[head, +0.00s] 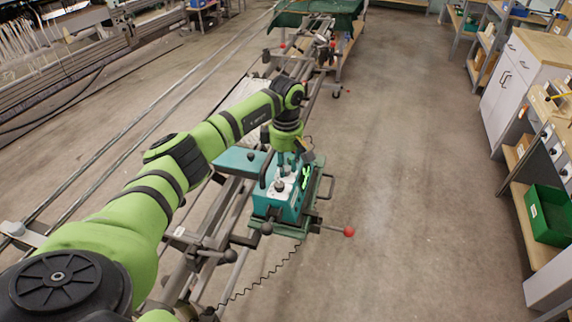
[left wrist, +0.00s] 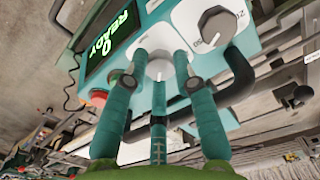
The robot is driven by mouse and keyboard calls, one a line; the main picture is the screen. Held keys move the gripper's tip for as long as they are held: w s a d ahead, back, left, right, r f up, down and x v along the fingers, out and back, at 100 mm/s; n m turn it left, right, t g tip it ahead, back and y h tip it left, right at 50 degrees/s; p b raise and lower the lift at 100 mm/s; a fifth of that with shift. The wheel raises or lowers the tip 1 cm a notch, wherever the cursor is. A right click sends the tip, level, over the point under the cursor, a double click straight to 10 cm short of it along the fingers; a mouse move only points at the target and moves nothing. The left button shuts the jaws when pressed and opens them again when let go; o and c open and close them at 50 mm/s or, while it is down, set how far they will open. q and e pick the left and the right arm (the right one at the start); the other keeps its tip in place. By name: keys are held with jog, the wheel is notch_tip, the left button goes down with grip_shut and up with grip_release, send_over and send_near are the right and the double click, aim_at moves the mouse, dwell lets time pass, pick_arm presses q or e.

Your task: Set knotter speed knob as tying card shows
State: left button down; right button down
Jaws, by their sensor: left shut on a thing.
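The knotter (head: 262,203) is a teal box with a light control panel, on the rail frame in the head view. Its dark display (left wrist: 112,40) shows green text reading READY and a 0. My left gripper (left wrist: 161,66) has its teal fingers closed around a pale round knob (left wrist: 159,69) on the panel; the fingers hide much of it, and I cannot read its setting. A second, grey knob (left wrist: 217,26) with markings around it is beside it, untouched. A red button (left wrist: 98,98) is under the display. I cannot make out the tying card. My right gripper is out of view.
A black handle (left wrist: 240,75) curves close to my fingers. A lever with a red ball (head: 349,232) sticks out right of the knotter, and a coiled cable (head: 262,281) hangs below. The floor (head: 400,170) to the right is clear up to the shelves.

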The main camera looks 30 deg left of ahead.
aim_at(286, 168)
pick_arm(q)
jog(key=n+b, duration=0.1)
jog(key=n, duration=0.2)
jog(key=shift+n, duration=0.4)
jog(key=n+b, duration=0.1)
jog(key=n, duration=1.4)
jog(key=shift+n, duration=0.4)
jog(key=c, duration=1)
grip_release()
jog(key=shift+r, duration=0.15)
notch_tip(286, 168, up, 12)
jog(key=shift+f, duration=0.1)
